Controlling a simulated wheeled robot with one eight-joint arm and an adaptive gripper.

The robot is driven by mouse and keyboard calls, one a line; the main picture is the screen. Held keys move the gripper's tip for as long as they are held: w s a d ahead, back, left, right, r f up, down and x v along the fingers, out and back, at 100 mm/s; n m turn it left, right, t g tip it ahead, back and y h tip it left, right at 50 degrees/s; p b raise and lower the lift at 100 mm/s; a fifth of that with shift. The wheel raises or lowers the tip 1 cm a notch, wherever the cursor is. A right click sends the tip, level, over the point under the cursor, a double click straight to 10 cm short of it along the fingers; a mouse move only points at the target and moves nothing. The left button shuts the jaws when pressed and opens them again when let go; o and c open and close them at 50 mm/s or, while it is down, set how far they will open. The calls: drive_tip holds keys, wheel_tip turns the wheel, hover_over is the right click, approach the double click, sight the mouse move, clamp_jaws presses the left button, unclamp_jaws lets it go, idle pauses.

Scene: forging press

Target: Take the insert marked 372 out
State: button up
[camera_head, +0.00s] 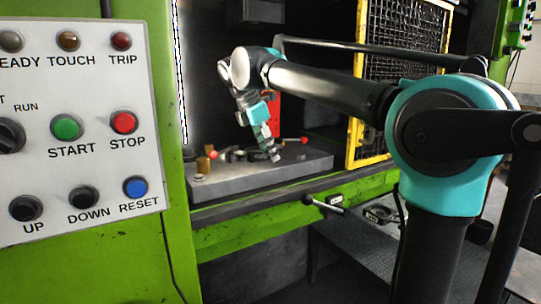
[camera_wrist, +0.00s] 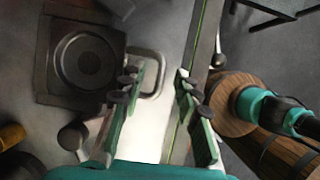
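In the wrist view a dark square insert (camera_wrist: 48,75) with a round recessed face lies on the grey press bed at upper left. A pale loop handle (camera_wrist: 158,60) sticks out from its right side. No number 372 is readable on it. My gripper (camera_wrist: 156,76) is open, its two green fingers apart, with part of the loop handle showing between the fingertips. I cannot tell whether a finger touches it. In the head view my gripper (camera_head: 274,158) points down above the grey bed (camera_head: 235,185); the insert is small and partly hidden there.
Red-knobbed levers (camera_head: 303,140) and brass-coloured pieces (camera_head: 203,164) stand on the bed. A dark round knob (camera_wrist: 72,136) is near the left finger. A yellow-framed mesh guard (camera_head: 356,140) stands at right. The control panel (camera_head: 90,180) is at left.

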drive_tip(key=shift+x, duration=0.75)
clamp_jaws()
